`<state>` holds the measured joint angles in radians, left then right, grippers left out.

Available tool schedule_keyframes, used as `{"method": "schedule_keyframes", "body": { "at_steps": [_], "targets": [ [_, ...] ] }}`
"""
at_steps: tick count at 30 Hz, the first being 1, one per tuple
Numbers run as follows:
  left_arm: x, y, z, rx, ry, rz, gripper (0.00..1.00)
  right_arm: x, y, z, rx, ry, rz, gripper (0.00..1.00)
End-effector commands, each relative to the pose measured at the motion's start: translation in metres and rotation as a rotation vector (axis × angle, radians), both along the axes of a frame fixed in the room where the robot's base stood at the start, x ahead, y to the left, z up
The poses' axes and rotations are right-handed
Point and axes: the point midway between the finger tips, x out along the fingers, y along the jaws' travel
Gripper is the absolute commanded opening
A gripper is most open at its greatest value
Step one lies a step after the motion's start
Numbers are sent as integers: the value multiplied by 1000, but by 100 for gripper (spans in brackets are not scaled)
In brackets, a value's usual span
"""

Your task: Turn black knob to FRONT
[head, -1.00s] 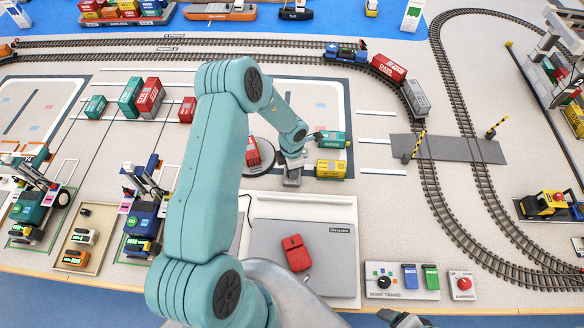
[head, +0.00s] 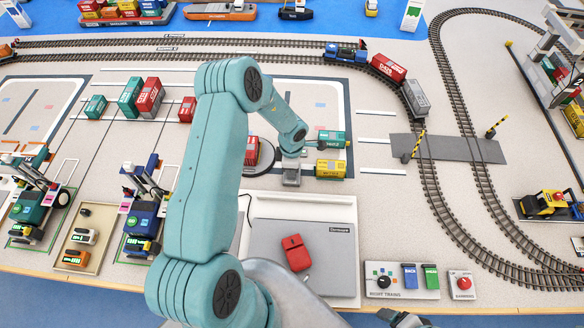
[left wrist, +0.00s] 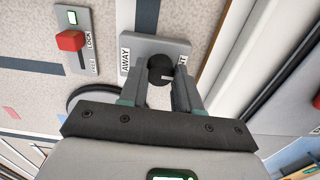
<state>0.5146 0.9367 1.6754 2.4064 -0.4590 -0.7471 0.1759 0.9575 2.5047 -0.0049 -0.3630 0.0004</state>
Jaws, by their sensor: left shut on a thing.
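The black knob (left wrist: 161,68) sits on a grey plate (left wrist: 134,45) in the left wrist view. A label reading AWAY is on the plate's left side; the label on its right is partly hidden by a finger, with only its end showing. A white mark on the knob points right, towards that partly hidden label. My left gripper (left wrist: 160,84) has one finger on each side of the knob and is shut on it. In the head view, my left gripper (head: 292,157) is over the small grey plate (head: 291,178); the knob is hidden there.
A teal container (head: 331,138) and a yellow container (head: 330,169) stand close to the right of my left gripper. A round turntable (head: 266,154) with a red container is on its left. A red lock switch (left wrist: 70,40) is nearby.

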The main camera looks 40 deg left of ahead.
Motion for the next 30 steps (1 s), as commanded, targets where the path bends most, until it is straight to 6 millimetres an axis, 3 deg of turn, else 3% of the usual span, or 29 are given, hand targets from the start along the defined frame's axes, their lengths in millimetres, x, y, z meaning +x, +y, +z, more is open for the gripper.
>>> {"method": "schedule_keyframes", "body": {
  "at_steps": [5, 6, 8, 9, 20, 23, 30],
  "targets": [
    [-3, 1, -1, 1, 10, 0, 2, 0, 0, 0, 0, 0, 0, 78],
    [-3, 1, -1, 1, 10, 0, 36, 0, 0, 0, 0, 0, 0, 78],
    [-3, 1, -1, 1, 10, 0, 55, 0, 0, 0, 0, 0, 0, 78],
    [-3, 1, -1, 1, 8, 0, 58, 0, 0, 0, 0, 0, 0, 78],
    [0, 1, 7, 2, 2, 0, 58, 0, 0, -1, 0, 0, 0, 78],
    [0, 1, 23, 3, -2, 1, 58, 0, 0, -4, 0, 0, 0, 78],
    [0, 2, 87, 3, -4, 0, 58, 0, 0, -8, 0, 0, 0, 78]
  ]
}}
